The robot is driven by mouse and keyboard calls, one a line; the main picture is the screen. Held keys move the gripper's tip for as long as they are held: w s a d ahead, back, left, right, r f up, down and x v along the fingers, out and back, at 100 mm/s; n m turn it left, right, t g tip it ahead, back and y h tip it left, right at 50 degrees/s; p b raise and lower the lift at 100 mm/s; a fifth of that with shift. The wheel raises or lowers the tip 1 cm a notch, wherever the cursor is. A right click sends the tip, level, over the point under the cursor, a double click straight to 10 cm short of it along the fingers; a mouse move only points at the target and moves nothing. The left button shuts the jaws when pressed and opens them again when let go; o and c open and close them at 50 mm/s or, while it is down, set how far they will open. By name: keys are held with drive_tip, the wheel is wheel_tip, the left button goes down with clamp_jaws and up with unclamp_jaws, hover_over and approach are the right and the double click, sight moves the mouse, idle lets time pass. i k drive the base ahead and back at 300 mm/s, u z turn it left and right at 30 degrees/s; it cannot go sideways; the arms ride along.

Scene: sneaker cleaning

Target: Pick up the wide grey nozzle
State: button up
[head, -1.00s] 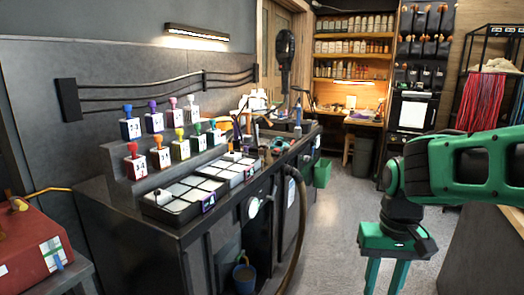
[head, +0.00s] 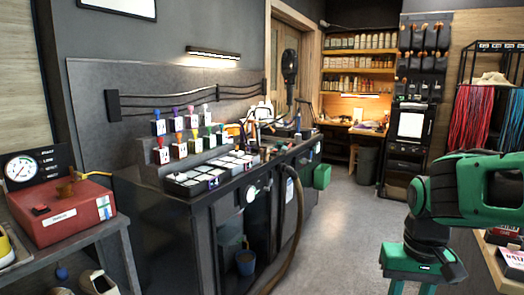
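I cannot make out the wide grey nozzle in the head view. Small items crowd the far part of the dark counter (head: 140,193), too small to tell apart. My green and black gripper (head: 412,290) hangs at the lower right, over the floor and well away from the counter. Its two fingers point down and stand apart, with nothing seen between them. Their tips are cut off by the picture's bottom edge.
Coloured-top numbered blocks (head: 179,151) and a compartment tray (head: 188,186) sit on the counter. A hose (head: 297,215) hangs down its front. A red gauge box (head: 65,213) stands at left, shoes (head: 98,283) below it. The grey floor (head: 340,225) between is clear.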

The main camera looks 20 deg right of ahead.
sight(257, 143)
drive_tip(key=z, duration=0.45)
drive_tip(key=i, duration=1.05)
drive_tip(key=z, duration=0.55)
drive_tip(key=i, duration=1.85)
drive_tip(key=u, duration=0.35)
